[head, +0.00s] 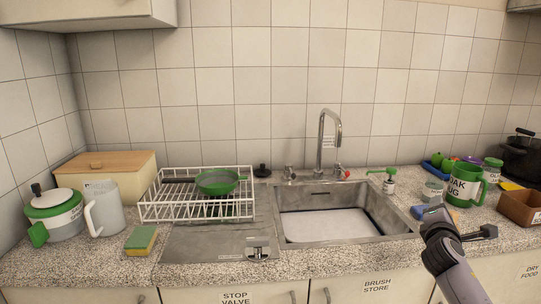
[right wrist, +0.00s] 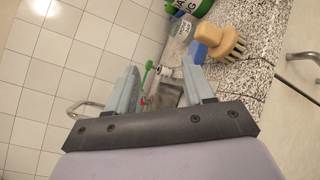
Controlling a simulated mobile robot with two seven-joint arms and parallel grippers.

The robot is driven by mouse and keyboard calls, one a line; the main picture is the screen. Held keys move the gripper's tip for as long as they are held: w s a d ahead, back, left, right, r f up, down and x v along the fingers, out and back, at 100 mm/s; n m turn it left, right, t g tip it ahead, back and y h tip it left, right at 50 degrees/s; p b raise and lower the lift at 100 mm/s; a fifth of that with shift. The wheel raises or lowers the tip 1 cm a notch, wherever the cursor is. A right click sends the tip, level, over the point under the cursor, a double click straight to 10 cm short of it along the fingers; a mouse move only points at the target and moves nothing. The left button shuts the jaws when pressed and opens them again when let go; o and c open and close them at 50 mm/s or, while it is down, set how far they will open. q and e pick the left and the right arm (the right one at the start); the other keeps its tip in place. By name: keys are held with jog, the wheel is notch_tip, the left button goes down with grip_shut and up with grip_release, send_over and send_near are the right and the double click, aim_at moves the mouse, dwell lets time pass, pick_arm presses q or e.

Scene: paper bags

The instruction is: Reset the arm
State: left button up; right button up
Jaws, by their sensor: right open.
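My right arm comes in from the lower right of the head view. Its gripper (head: 438,214) is over the counter's front edge, just right of the sink. In the right wrist view the two grey fingers (right wrist: 163,75) stand apart with nothing held between them. A wooden scrubbing brush (right wrist: 215,40) with a blue part lies on the counter beyond the fingers, apart from them. In the head view the gripper mostly hides the brush. My left gripper is not in view.
The sink (head: 335,224) with its tap (head: 325,140) is left of the gripper. A green mug (head: 462,188), a brown box (head: 520,207) and a dark pot (head: 519,160) stand on the right. A white dish rack (head: 160,205) and a sponge (head: 141,240) are on the left.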

jog(key=w+a+m+t+y, duration=0.3)
jog(key=a+m+y, duration=0.55)
jog(key=m, duration=0.65)
jog(key=shift+g+y, duration=0.45)
jog(key=shift+g, duration=0.25)
jog(key=s+a+f, duration=0.1)
jog(key=s+f, duration=0.1)
jog(key=f, duration=0.1)
jog(key=s+a+f, duration=0.1)
jog(key=a+f, duration=0.1)
jog(key=f, duration=0.2)
jog(key=s+a+f, duration=0.2)
jog(key=f, duration=0.1)
jog(key=shift+s+a+f, duration=0.15)
jog(key=shift+s+f, duration=0.05)
jog(key=shift+s, duration=0.15)
jog(key=s+a+f+g+y, duration=0.1)
jog(key=s+a+f, duration=0.3)
jog(key=s, duration=0.6)
jog(key=s+a+f+g+y, duration=0.1)
jog(key=s+a+f, duration=0.3)
jog(key=s+f, duration=0.4)
jog(key=s+a+f+g, duration=0.3)
jog(key=s+f, duration=0.3)
jog(key=s, duration=0.8)
jog(key=shift+a+f+m+g+y, duration=0.3)
jog(key=shift+a+f+m+y, duration=0.1)
jog(key=shift+a, duration=0.25)
